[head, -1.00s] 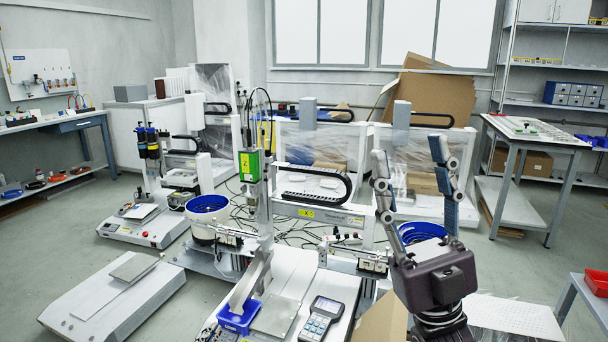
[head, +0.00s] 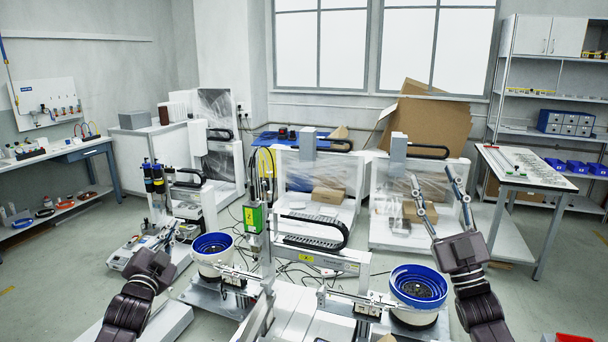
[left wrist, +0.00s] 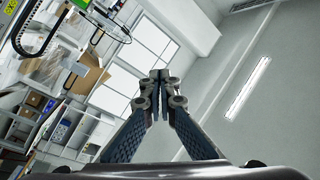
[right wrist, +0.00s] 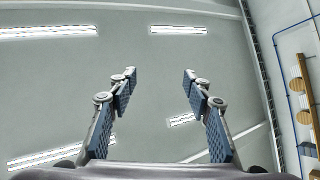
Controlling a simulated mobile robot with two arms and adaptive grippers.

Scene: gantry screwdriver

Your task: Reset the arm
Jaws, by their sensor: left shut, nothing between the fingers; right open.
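My left gripper (head: 166,234) is low at the left in the head view, with its fingers pointing up and away in front of the left screwdriver station (head: 158,185). In the left wrist view its fingertips (left wrist: 160,75) meet, with nothing between them. My right gripper (head: 432,172) is raised at the right in the head view, above and to the right of a blue bowl feeder (head: 418,287). In the right wrist view its fingers (right wrist: 159,72) are spread wide and empty, with the ceiling behind them. Both grippers are clear of objects as far as I can see.
The gantry with a green-labelled screwdriver unit (head: 254,217) stands in the middle. Another blue bowl feeder (head: 212,243) is left of it. Plastic-wrapped machines and cardboard (head: 432,125) stand behind. A side table (head: 523,166) is at the right. Grey floor lies open at the far left.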

